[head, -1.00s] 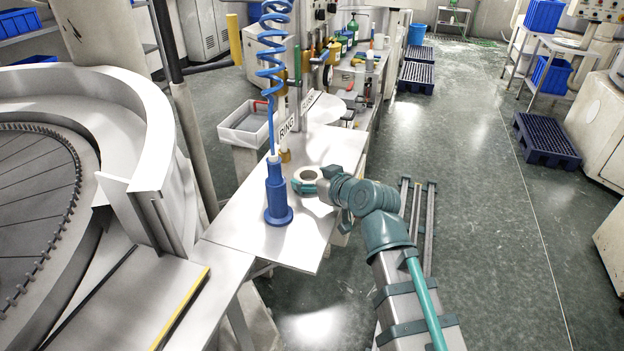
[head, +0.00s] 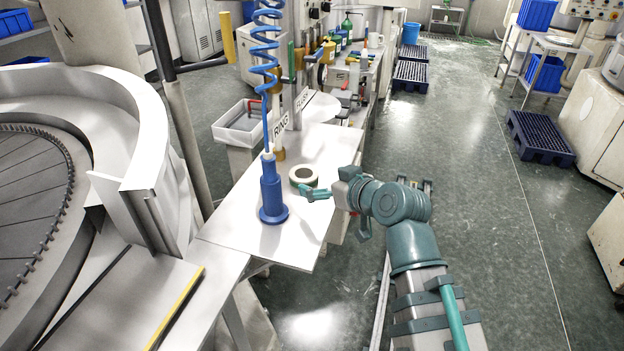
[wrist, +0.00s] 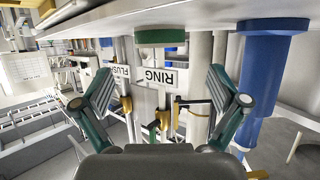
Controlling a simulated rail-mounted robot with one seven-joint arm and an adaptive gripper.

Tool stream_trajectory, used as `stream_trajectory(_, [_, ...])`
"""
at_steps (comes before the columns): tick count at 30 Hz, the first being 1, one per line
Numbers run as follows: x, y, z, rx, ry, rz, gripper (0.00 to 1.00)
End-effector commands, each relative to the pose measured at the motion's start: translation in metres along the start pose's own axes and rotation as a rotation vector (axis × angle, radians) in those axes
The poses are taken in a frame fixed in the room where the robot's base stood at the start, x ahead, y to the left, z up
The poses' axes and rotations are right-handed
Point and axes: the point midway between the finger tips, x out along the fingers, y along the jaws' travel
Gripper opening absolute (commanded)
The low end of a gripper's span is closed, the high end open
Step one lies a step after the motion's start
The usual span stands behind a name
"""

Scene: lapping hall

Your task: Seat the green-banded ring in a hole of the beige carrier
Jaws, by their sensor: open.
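The ring (head: 303,176) lies flat on a white worktop, pale on top with an open centre. In the wrist view, which is upside down, its green side (wrist: 160,37) shows beyond my fingertips. My gripper (head: 332,213) is open and empty, to the right of the ring. One finger reaches close to the ring's front edge in the head view; whether it touches I cannot tell. Both spread fingers of my gripper (wrist: 165,88) show in the wrist view, with nothing between them. I cannot make out a beige carrier with holes in either view.
A blue tool (head: 272,195) on a coiled hose stands upright left of the ring; it also shows in the wrist view (wrist: 268,65). A RING sign (head: 282,146) stands behind. A large round machine (head: 35,205) fills the left. A white bin (head: 240,130) stands behind the worktop.

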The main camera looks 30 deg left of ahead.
Motion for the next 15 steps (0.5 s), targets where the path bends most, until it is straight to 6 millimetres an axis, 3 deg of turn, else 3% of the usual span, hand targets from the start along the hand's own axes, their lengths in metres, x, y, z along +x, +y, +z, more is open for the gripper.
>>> stream_trajectory(3, [-0.024, 0.0, 0.003, -0.001, 0.003, 0.002, 0.97])
stream_trajectory(15, [-0.046, 0.0, 0.001, 0.0, 0.001, 0.0, 1.0])
